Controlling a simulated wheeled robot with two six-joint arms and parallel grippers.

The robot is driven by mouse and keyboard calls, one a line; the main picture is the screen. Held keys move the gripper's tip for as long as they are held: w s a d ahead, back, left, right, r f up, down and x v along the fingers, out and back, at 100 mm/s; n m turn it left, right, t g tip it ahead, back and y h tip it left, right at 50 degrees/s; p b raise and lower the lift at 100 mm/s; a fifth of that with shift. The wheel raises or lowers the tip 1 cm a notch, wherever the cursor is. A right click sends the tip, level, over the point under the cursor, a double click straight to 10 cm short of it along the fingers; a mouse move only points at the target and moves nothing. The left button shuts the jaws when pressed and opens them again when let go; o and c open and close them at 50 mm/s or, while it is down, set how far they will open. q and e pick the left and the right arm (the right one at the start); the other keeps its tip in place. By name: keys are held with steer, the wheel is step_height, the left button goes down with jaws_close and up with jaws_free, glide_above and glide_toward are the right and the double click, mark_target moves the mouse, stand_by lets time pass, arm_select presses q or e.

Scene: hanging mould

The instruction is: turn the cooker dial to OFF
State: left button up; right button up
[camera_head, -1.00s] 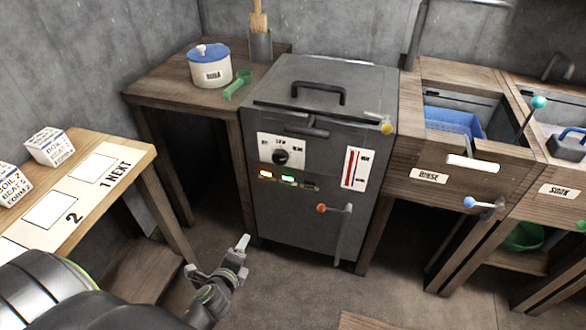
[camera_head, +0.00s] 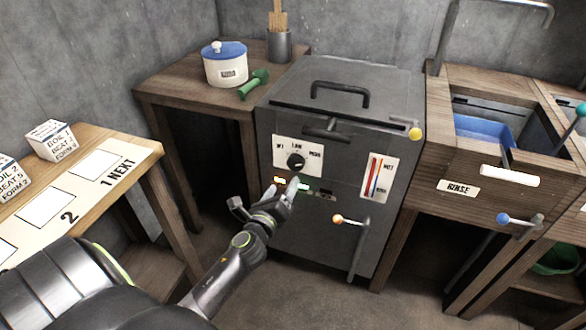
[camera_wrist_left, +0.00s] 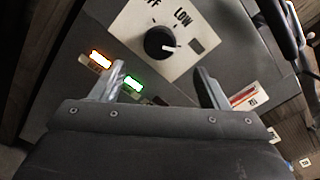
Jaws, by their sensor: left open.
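The cooker dial (camera_head: 296,161) is a round black knob on a white plate, marked OFF at left, LOW at top and HIGH at right. In the left wrist view the dial (camera_wrist_left: 159,43) shows a white mark pointing right, past LOW, away from OFF. The cooker (camera_head: 330,225) is a dark grey box with a handled lid. My left gripper (camera_head: 284,188) is open and empty, in front of the panel just below the dial. In the left wrist view its fingers (camera_wrist_left: 157,72) stand apart, with the dial beyond and between them, apparently untouched. My right gripper is out of view.
An orange-lit lamp (camera_wrist_left: 99,58) and a green-lit lamp (camera_wrist_left: 133,83) sit below the dial. A side table (camera_head: 165,92) stands left of the cooker, a wooden sink unit (camera_head: 430,200) right.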

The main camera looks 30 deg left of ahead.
mark_target(294, 166)
arm_select(q)
steer(key=b+x, duration=0.1)
steer(key=x, duration=0.6)
steer(key=shift+w+a, duration=0.1)
steer(key=shift+w, duration=0.15)
steer(key=shift+w+a, duration=0.15)
steer(key=shift+w, duration=0.55)
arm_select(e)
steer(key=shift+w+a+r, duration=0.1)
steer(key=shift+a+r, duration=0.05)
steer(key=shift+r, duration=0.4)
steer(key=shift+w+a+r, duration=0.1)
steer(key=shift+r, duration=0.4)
arm_select(q)
steer(key=shift+c, duration=0.3)
steer(key=c, duration=0.9)
steer(key=shift+c, duration=0.2)
